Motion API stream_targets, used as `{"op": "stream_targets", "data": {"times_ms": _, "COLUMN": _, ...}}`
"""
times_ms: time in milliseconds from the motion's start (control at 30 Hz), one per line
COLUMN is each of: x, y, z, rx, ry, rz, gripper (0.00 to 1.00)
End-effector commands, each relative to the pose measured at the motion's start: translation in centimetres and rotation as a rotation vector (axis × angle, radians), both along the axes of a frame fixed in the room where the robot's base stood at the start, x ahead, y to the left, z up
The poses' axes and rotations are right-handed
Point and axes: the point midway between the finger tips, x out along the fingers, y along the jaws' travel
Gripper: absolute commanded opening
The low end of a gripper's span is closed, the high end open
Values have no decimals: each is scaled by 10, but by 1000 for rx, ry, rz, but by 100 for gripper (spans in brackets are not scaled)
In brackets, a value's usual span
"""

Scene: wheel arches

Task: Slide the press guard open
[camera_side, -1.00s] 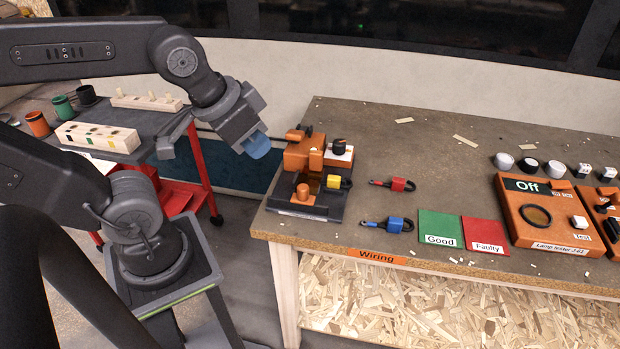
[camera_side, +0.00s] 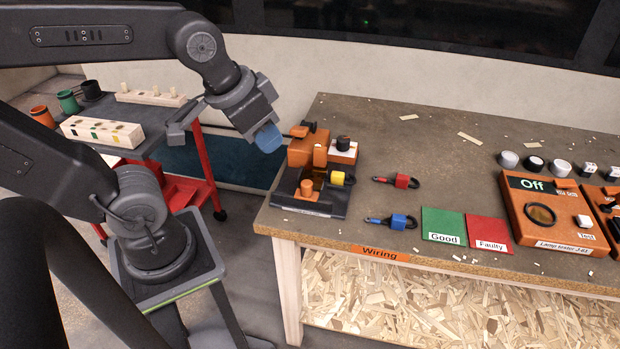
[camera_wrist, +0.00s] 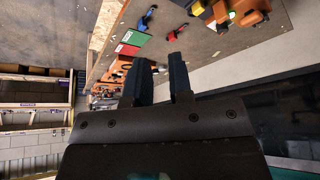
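An orange lamp tester (camera_side: 555,215) stands further right. The bench's back middle is mostly clear.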

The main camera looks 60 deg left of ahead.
Motion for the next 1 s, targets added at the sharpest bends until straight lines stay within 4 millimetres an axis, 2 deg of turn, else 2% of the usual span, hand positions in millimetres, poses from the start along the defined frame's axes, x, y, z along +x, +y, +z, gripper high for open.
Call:
{"op": "stream_targets", "data": {"times_ms": 33, "x": 9, "y": 3, "z": 1, "rx": 5, "ry": 39, "rz": 4, "gripper": 25}}
{"op": "stream_targets", "data": {"times_ms": 167, "x": 37, "y": 11, "z": 0, "rx": 19, "ry": 171, "rz": 7, "gripper": 37}}
{"op": "stream_targets", "data": {"times_ms": 367, "x": 87, "y": 30, "z": -13, "rx": 27, "ry": 388, "rz": 10, "gripper": 55}}
{"op": "stream_targets", "data": {"times_ms": 500, "x": 120, "y": 46, "z": -34, "rx": 24, "ry": 541, "rz": 9, "gripper": 55}}
{"op": "stream_targets", "data": {"times_ms": 700, "x": 157, "y": 67, "z": -71, "rx": 7, "ry": 728, "rz": 6, "gripper": 55}}
{"op": "stream_targets", "data": {"times_ms": 833, "x": 169, "y": 76, "z": -89, "rx": -3, "ry": 801, "rz": 4, "gripper": 55}}
{"op": "stream_targets", "data": {"times_ms": 1000, "x": 173, "y": 80, "z": -99, "rx": -8, "ry": 838, "rz": 1, "gripper": 55}}
